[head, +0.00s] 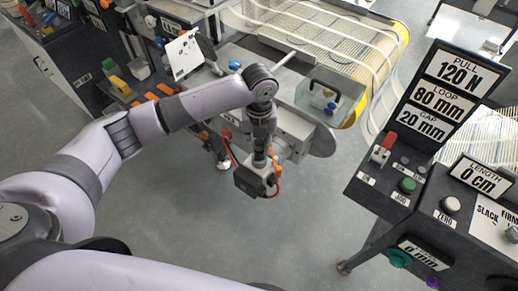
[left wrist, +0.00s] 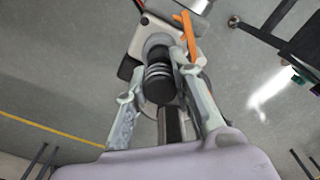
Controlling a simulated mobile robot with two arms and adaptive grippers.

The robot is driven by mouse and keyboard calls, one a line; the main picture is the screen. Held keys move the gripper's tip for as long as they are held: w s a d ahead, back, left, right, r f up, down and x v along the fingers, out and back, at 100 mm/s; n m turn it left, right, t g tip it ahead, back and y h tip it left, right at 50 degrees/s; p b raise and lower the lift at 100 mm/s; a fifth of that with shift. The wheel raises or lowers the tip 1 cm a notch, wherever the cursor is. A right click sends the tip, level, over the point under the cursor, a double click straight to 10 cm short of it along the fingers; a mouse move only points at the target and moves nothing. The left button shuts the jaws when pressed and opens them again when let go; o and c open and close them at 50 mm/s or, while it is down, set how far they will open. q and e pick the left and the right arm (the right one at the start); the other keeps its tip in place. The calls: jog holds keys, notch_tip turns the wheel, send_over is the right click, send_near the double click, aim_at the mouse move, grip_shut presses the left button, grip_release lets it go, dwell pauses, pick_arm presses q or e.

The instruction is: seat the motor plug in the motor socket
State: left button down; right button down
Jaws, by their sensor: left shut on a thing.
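My left gripper (head: 260,158) reaches down at the middle of the head view, beside the conveyor's motor end. In the left wrist view the left gripper (left wrist: 158,86) has its two pale fingers on either side of a black ribbed cylinder, which looks like the motor plug (left wrist: 158,72). The fingers are shut on it. A pale housing (left wrist: 148,35) with an orange lever (left wrist: 187,36) lies just beyond the plug. The orange lever also shows in the head view (head: 277,160), by a dark box (head: 252,182). The socket's mouth is hidden; I cannot tell whether the plug is inside it.
The conveyor (head: 325,50) with its pale mesh belt stands behind. A control console (head: 400,180) with buttons and signs is at the right. A dark bench (head: 75,50) with tools is at the left. The floor (head: 200,240) in front is clear.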

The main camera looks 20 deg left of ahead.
aim_at(259, 152)
pick_arm(q)
notch_tip(259, 152, down, 3)
jog(key=shift+r, duration=0.2)
jog(key=shift+f, duration=0.3)
pick_arm(e)
jog(key=shift+w+a+r, duration=0.1)
jog(key=shift+w+r, duration=0.15)
jog(key=shift+w, duration=0.75)
pick_arm(q)
jog(key=shift+f, duration=0.1)
jog(key=c, duration=1.7)
grip_release()
pick_arm(e)
jog(key=shift+s+a, duration=0.2)
jog(key=shift+a, duration=0.1)
